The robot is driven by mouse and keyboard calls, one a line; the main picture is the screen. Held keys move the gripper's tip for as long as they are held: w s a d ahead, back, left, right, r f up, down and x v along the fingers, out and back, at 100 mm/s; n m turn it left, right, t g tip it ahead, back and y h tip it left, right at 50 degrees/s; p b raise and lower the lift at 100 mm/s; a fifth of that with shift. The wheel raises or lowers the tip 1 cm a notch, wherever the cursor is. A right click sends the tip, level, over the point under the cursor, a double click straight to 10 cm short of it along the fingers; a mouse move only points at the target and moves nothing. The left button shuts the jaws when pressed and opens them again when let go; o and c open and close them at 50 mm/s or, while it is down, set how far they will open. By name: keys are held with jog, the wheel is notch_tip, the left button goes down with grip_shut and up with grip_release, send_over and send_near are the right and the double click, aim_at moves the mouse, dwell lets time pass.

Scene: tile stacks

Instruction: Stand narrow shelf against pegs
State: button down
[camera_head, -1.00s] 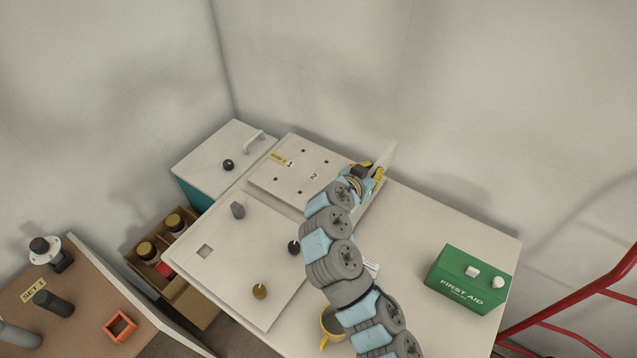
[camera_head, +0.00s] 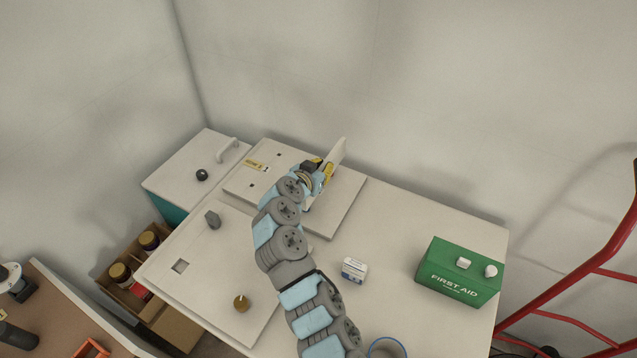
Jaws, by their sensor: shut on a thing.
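A narrow pale shelf (camera_head: 337,153) stands up on edge at the far end of my arm. My gripper (camera_head: 324,170), with yellow and black fingers, is shut on it. The shelf is over the right back part of a pale board (camera_head: 345,202) with small square holes and a yellow label. I cannot tell whether the shelf's lower edge touches the board. My gripper and arm hide that edge and much of the board. I cannot make out any pegs there.
A second pale panel (camera_head: 168,249) with knobs and a square hole lies in front on the left. A green first aid box (camera_head: 459,275) stands right, a small white box (camera_head: 354,270) near my arm. A handled white lid (camera_head: 182,180) is back left.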

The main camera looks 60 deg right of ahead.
jog(key=shift+f+b, duration=0.75)
jog(key=shift+f, duration=2.2)
jog(key=shift+f, duration=0.15)
jog(key=c, duration=1.2)
grip_release()
jog(key=shift+c, duration=0.2)
